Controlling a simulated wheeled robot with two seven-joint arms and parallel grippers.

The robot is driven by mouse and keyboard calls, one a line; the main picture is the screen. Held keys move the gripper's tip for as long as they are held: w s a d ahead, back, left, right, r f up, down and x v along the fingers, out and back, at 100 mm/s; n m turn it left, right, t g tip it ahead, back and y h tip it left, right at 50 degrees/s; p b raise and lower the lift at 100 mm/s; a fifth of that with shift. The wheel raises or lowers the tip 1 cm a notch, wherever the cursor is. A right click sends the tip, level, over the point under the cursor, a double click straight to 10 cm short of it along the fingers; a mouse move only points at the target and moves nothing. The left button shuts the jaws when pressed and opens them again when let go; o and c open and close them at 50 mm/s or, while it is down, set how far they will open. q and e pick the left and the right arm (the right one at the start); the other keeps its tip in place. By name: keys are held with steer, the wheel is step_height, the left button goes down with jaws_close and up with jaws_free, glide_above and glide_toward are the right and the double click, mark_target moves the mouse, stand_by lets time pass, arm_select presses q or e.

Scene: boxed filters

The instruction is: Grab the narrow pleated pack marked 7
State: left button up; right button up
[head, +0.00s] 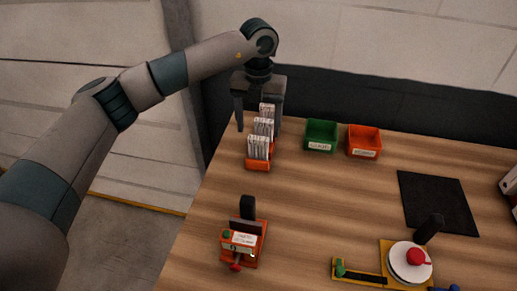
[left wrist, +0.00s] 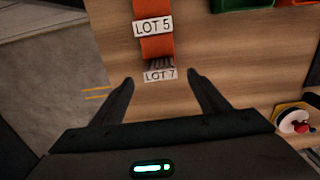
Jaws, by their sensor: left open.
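In the left wrist view, a "LOT 7" label (left wrist: 160,76) sits just in front of a small grey pleated pack (left wrist: 161,64). My left gripper (head: 259,125) is open and points down at the far end of the row. In the wrist view, its fingertips (left wrist: 160,79) lie either side of the "LOT 7" label, holding nothing. My right gripper is not visible.
A green bin (head: 321,123) and an orange bin (head: 365,128) stand right of the row. A black mat (head: 437,203) lies farther right. An orange device (head: 244,255) and a yellow-based device with a white disc (head: 400,275) stand nearer. The wooden table's middle is clear.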

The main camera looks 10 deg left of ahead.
mark_target(259, 138)
arm_select(q)
steer(key=shift+f+p, duration=0.7)
steer(key=shift+p, duration=0.15)
step_height(259, 138, down, 3)
steer(key=shift+s+r+p, duration=0.1)
steer(key=shift+p, duration=0.65)
steer(key=shift+f, duration=0.5)
steer(key=c, duration=1.1)
steer(key=shift+r, duration=0.1)
